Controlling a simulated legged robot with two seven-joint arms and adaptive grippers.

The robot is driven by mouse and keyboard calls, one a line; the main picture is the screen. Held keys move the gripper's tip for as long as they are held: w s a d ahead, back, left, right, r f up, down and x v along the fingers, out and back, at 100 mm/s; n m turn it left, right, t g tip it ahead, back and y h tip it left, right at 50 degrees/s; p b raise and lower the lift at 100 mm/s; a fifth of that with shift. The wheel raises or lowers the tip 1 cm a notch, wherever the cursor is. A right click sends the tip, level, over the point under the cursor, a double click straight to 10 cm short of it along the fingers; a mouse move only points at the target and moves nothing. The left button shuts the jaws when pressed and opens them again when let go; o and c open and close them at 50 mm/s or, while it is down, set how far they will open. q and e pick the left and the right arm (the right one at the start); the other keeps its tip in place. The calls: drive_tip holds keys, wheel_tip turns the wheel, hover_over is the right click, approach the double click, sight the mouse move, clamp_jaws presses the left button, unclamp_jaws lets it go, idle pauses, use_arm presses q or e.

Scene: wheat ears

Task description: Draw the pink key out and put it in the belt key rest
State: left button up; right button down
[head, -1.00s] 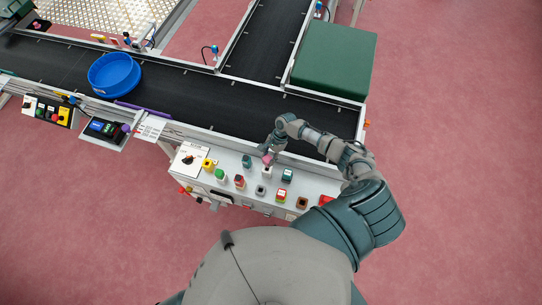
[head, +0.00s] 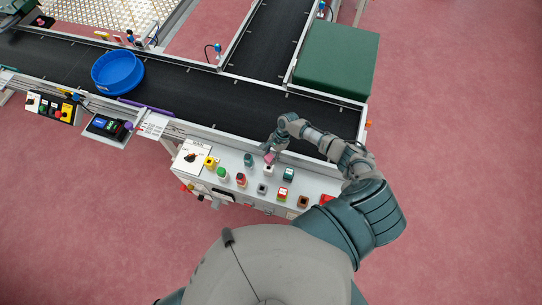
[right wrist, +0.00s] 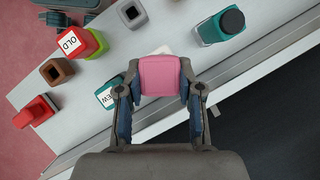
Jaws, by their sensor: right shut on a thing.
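The pink key (right wrist: 160,76) is a small pink block between the fingers of my right gripper (right wrist: 160,88). In the head view the pink key (head: 269,158) shows just under my right gripper (head: 272,151), over the control panel. My right gripper is shut on it. A white block (head: 268,170) stands right by the key, and its edge shows behind the key in the right wrist view. I cannot tell whether the key is still seated in it. Which piece is the belt key rest is not clear. My left gripper is not in view.
The grey control panel (head: 225,190) carries several blocks, among them a green-red block marked OLD (right wrist: 80,43), a brown socket (right wrist: 57,71) and a teal block (right wrist: 221,27). Behind it runs a black conveyor (head: 200,95) with a blue tub (head: 118,72).

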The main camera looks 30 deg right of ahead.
drive_tip(key=shift+a, duration=0.1)
drive_tip(key=shift+f, duration=0.1)
drive_tip(key=shift+a+f+b, duration=0.1)
drive_tip(key=shift+f+b, duration=0.15)
drive_tip(key=shift+b, duration=0.05)
drive_tip(key=shift+d+f+b, duration=0.25)
drive_tip(key=shift+f+b, duration=0.15)
drive_tip(key=shift+f, duration=0.3)
drive_tip(key=shift+a+r+p, duration=0.15)
drive_tip(key=shift+r+p, duration=0.3)
drive_tip(key=shift+r, duration=0.6)
drive_tip(key=shift+a, duration=0.2)
drive_tip(key=shift+f, duration=0.2)
